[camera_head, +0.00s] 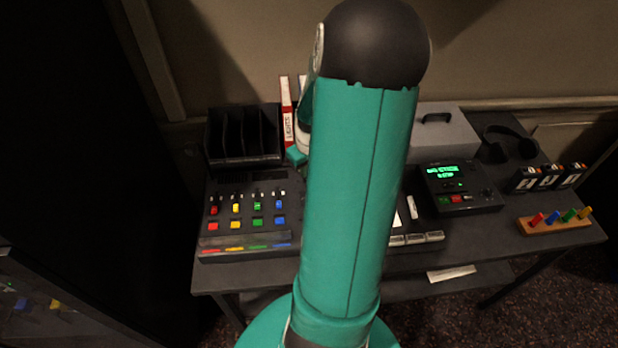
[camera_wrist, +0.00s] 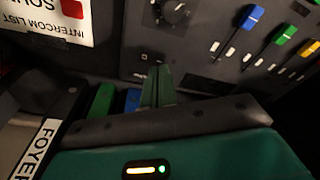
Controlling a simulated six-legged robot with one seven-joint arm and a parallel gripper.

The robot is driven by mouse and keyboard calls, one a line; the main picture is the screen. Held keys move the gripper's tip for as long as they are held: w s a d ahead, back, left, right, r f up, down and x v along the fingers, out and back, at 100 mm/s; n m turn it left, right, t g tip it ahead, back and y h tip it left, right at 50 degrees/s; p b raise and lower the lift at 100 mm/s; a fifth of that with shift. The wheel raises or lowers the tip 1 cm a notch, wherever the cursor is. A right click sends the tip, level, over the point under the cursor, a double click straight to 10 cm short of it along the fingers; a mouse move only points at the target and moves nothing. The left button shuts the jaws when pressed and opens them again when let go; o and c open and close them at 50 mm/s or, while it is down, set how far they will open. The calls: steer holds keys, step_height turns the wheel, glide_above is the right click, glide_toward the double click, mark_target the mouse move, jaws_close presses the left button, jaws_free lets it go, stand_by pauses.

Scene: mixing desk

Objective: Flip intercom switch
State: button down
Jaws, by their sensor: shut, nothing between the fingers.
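My gripper (camera_wrist: 157,86) shows in the wrist view as two teal fingers pressed together, with their tips by the lower edge of a dark panel (camera_wrist: 205,72). The panel carries a black knob (camera_wrist: 175,11) and small white marks or levers. At the upper left is a white card (camera_wrist: 36,20) reading "INTERCOM LIST", upside down. I cannot tell for sure which part is the intercom switch. In the head view my teal arm covers the middle of the desk, and the fingertips cannot be made out.
The wrist view shows blue (camera_wrist: 252,17), green (camera_wrist: 285,35) and yellow (camera_wrist: 308,47) sliders, and a "FOYER" label (camera_wrist: 35,150). In the head view, a black rack (camera_head: 243,137), a lit display box (camera_head: 458,188), headphones (camera_head: 510,142) and a wooden peg block (camera_head: 553,225) stand on the desk.

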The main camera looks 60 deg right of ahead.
steer(key=shift+f, duration=0.9)
stand_by(0.7)
steer(key=shift+r, duration=3.55)
